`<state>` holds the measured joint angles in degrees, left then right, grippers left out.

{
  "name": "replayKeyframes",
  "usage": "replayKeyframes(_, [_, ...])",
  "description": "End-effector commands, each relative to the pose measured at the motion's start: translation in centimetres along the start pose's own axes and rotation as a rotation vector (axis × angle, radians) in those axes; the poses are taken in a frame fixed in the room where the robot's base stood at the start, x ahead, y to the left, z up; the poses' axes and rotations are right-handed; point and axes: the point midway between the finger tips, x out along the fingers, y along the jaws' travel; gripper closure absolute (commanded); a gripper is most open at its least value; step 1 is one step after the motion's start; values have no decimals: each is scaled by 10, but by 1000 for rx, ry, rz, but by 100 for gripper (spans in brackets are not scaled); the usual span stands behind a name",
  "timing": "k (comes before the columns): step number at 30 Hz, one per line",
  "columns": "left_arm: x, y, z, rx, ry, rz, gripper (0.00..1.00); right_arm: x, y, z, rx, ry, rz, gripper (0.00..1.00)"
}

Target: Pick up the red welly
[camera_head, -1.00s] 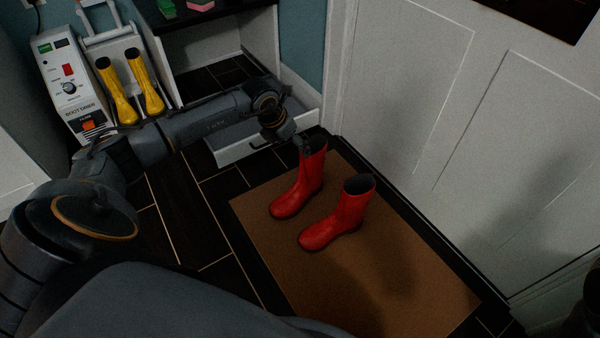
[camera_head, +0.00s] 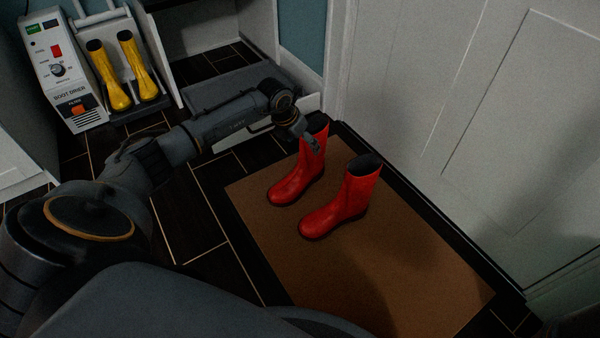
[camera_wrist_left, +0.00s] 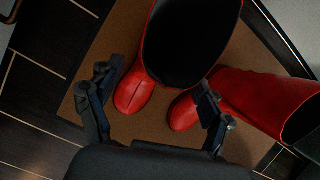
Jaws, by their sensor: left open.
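Two red wellies stand upright on a brown mat (camera_head: 400,285): the rear-left welly (camera_head: 290,185) and the front-right welly (camera_head: 345,200). My left gripper (camera_head: 313,144) is at the upper shaft of the rear-left welly and covers part of it. In the left wrist view my left gripper (camera_wrist_left: 155,108) is open, its fingers wide apart. The dark opening of one welly (camera_wrist_left: 150,50) lies just ahead of the fingers, its toe showing between them. The other welly (camera_wrist_left: 265,95) lies to the right, partly behind the right finger. Contact cannot be told. My right gripper is not in view.
A white panelled door (camera_head: 480,120) stands close behind the mat on the right. A boot dryer (camera_head: 60,70) with yellow boots (camera_head: 140,68) stands at the back left. The front of the mat is clear.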

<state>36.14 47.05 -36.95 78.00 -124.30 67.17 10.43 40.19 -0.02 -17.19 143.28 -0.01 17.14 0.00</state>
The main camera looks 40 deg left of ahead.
Motion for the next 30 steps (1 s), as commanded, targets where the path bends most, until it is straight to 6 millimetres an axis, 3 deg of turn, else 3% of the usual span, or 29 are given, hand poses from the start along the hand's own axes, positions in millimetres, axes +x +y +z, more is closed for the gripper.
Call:
replayKeyframes(2, [12,0,0,-1,-2,-1,21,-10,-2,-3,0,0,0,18])
replayKeyframes(10, [11,0,1,-1,-1,-1,21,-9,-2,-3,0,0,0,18])
replayKeyframes(21, [12,0,1,-1,-1,0,96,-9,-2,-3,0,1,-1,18])
replayKeyframes(22, [12,0,1,0,-1,0,100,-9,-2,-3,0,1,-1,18])
replayKeyframes(30, [11,0,2,0,-4,-1,100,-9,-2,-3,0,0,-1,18])
